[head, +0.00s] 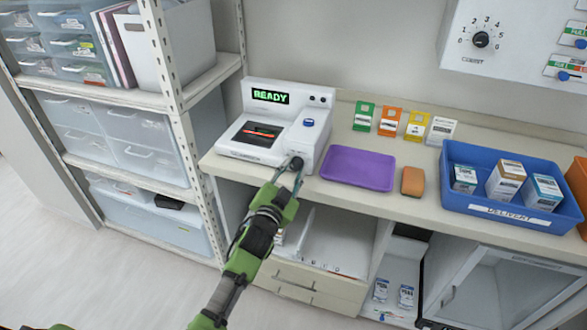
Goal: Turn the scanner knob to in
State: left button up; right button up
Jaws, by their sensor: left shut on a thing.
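The scanner (320,136) is a white machine on the counter with a green READY display (270,96) and a blue button (308,122) on top. The knob's markings are too small to read. My right gripper is not in view.
A purple tray (358,168), an orange block (413,181) and a blue delivery bin (456,201) with boxes stand right of the scanner. Several small cards stand behind. A shelf post (181,130) rises close on the left. A wall panel (520,40) with a dial hangs above.

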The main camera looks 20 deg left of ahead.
pick_arm(q)
jog(key=shift+m, duration=1.2)
jog(key=o, duration=1.1)
jog(key=s, duration=1.2)
jog(key=shift+a, duration=0.2)
